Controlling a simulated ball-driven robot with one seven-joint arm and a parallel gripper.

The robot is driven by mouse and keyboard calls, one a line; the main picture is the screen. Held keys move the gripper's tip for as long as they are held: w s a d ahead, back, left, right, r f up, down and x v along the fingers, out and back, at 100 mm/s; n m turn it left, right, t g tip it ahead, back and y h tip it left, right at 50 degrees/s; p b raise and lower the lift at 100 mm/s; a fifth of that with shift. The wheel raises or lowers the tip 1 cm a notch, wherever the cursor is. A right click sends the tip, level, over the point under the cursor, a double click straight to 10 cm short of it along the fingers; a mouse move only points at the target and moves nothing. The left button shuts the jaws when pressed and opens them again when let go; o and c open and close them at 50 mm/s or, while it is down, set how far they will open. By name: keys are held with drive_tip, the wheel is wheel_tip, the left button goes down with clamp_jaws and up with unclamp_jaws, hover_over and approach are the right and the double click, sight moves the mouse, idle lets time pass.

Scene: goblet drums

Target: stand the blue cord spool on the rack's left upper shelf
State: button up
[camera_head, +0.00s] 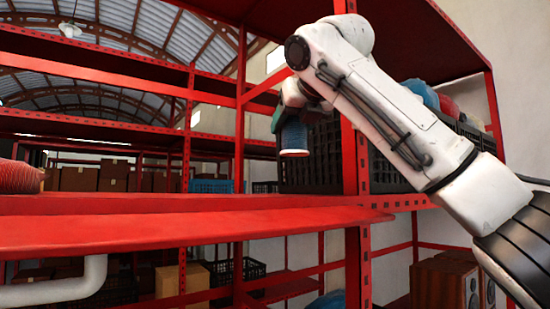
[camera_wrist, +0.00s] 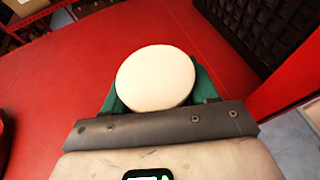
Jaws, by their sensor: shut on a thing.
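The blue cord spool (camera_head: 294,136) is upright in my gripper (camera_head: 288,118), its pale lower flange facing down. In the wrist view its round cream end (camera_wrist: 155,78) sits between the green fingers (camera_wrist: 157,92), which are shut on it. The rack's left upper shelf (camera_head: 150,222) is the wide red board across the head view. It also shows as the red surface (camera_wrist: 55,85) below the spool in the wrist view. The spool appears to hang above this shelf, with a gap under it. The spool's far side is hidden.
A black crate (camera_head: 315,165) stands behind and right of the spool, near the red post (camera_head: 351,165). A red ribbed thing (camera_head: 18,177) lies at the shelf's left end. The shelf between is bare. Colourful rounded things (camera_head: 425,95) show behind my arm.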

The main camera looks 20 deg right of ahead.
sight(282, 155)
drive_tip(key=w+f, duration=0.1)
drive_tip(key=f, duration=0.1)
drive_tip(key=w+a+f, duration=0.1)
drive_tip(key=f, duration=0.1)
drive_tip(key=w+a+f+p, duration=0.1)
drive_tip(key=f, duration=0.1)
drive_tip(key=shift+a+f, duration=0.25)
drive_tip(key=shift+f, duration=0.15)
drive_tip(key=shift+s+f, duration=0.1)
drive_tip(key=shift+f, duration=0.45)
drive_tip(key=shift+f, duration=0.15)
drive_tip(key=o, duration=1.4)
drive_tip(key=shift+s+r, duration=0.2)
drive_tip(key=b+v, duration=0.3)
drive_tip(key=v, duration=0.8)
drive_tip(key=shift+s+r, duration=0.1)
drive_tip(key=shift+s, duration=0.2)
